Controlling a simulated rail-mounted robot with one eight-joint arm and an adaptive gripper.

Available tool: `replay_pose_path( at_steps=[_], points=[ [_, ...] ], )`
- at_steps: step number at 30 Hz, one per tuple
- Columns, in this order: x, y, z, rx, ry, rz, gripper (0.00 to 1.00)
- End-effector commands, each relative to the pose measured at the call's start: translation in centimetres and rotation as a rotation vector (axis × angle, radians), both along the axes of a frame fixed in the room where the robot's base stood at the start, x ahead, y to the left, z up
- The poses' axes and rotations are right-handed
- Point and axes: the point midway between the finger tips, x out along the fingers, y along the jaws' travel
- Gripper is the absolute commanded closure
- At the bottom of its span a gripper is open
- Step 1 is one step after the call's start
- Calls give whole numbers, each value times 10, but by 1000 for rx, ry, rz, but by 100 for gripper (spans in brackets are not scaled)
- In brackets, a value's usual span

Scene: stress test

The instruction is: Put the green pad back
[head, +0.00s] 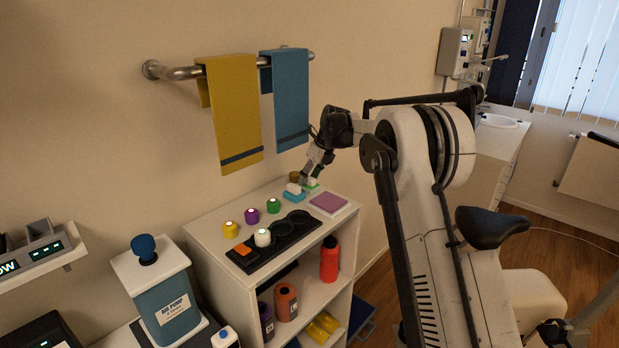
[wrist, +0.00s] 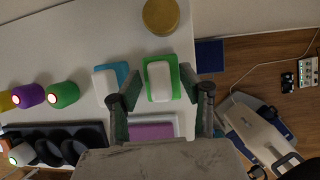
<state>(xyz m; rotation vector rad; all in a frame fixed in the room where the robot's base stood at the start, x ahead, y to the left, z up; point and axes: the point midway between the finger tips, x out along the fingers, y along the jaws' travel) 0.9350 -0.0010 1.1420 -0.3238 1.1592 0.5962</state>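The green pad (wrist: 176,91) has a white block (wrist: 159,80) on top of it. It shows between my fingers in the wrist view, and in the head view a small part of the green pad (head: 312,188) shows at the back of the white shelf top. My gripper (wrist: 160,76) is over it with one finger at each side, spread about as wide as the pad. Contact between fingers and pad cannot be told. A blue pad (wrist: 122,70) with a white block lies just left of my left finger. A purple pad (head: 328,202) lies on a white tray, partly hidden by my gripper in the wrist view.
A brownish-yellow round lid (wrist: 160,14) stands behind the green pad. Yellow, purple (head: 252,216) and green round pieces stand left of a black holder (head: 275,240). Yellow (head: 234,110) and blue towels hang on a rail above. The shelf's right edge is near.

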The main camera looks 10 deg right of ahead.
Motion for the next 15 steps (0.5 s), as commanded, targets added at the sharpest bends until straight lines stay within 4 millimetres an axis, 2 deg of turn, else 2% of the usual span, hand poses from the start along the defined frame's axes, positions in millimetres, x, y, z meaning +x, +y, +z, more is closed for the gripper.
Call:
replay_pose_path(
  at_steps=[8,15],
  points=[
    [-2,-2,8,0,0,-1,60],
    [-14,-14,47,0,0,-1,60]
  ],
)
